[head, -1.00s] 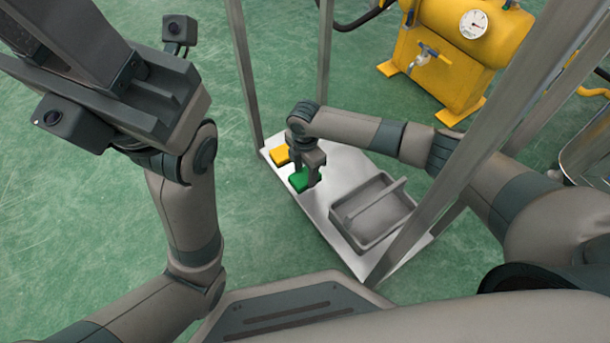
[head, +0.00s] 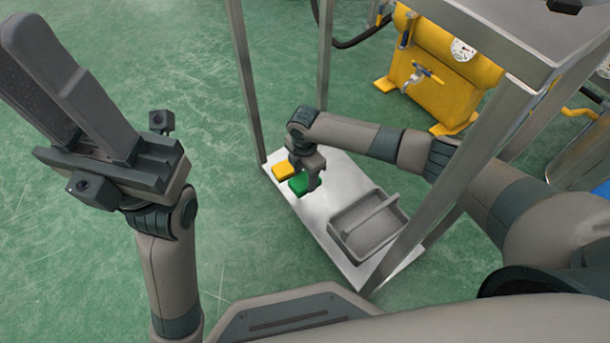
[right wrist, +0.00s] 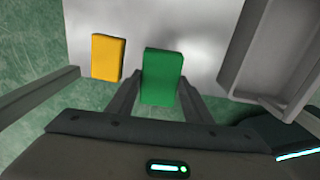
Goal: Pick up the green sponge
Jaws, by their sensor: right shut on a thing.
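The green sponge (head: 299,184) is a small block at the left end of the metal shelf, and it also shows in the right wrist view (right wrist: 161,76). My right gripper (head: 307,183) points down over the shelf and is shut on the green sponge. In the right wrist view its fingers (right wrist: 160,97) lie on both sides of the sponge. I cannot tell whether the sponge touches the shelf. My left gripper (head: 75,90) is raised at the left, away from the shelf; its two long fingers lie close together, and their gap is unclear.
A yellow sponge (head: 283,171) lies just left of the green one, apart from it in the right wrist view (right wrist: 107,57). A grey tray with a handle (head: 368,226) stands on the metal shelf (head: 318,212). Upright frame posts (head: 247,85) surround the shelf.

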